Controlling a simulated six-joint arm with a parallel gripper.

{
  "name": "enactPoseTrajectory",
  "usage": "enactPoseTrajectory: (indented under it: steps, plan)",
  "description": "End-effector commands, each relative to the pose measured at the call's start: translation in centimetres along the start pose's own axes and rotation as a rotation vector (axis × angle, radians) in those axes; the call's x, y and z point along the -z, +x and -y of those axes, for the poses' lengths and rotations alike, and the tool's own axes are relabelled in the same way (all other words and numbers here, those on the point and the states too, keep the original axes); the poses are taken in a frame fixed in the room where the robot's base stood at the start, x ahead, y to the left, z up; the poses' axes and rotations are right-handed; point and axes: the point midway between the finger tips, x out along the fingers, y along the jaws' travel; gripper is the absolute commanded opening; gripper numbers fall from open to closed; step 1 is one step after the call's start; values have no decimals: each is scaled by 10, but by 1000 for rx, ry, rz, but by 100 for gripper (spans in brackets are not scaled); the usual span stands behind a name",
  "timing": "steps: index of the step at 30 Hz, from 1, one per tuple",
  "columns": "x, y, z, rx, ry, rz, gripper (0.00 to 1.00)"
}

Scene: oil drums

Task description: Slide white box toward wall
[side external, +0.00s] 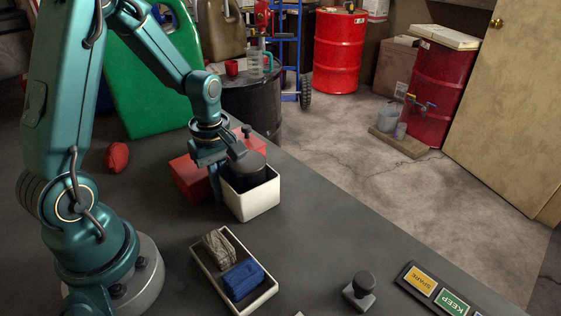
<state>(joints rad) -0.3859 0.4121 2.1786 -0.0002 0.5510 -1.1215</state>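The white box (254,203) stands upright on the dark work table near its far right edge. A dark round object (243,170) sits in its open top. My gripper (232,155) is at the box's back left side, over or against the dark object. I cannot tell whether the fingers touch the box or hold anything, as they are partly hidden. A red box (187,178) stands just left of the white box, close against it. No wall shows clearly next to the white box.
A white tray (214,285) with a blue cloth and a grey cloth lies in front. A black-knobbed stamp (360,287) and a label board (440,295) are at the front right. A red ball-like thing (116,157) lies left. The table right of the white box is clear.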

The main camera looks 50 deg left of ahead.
Motion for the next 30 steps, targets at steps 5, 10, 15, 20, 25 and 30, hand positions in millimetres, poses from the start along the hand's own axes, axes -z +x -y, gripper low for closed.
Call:
enactPoseTrajectory:
  steps: [5, 10, 15, 20, 25, 30]
  plan:
    - [0, 0, -1, -2, 0, -1, 0]
    - [0, 0, -1, -1, 0, 0, 40]
    - [0, 0, -1, -1, 0, 0, 40]
    - [0, -2, -1, -2, 0, -1, 40]
    - [1, -20, -2, -7, 0, -3, 40]
    - [0, -41, -2, -6, 0, -3, 40]
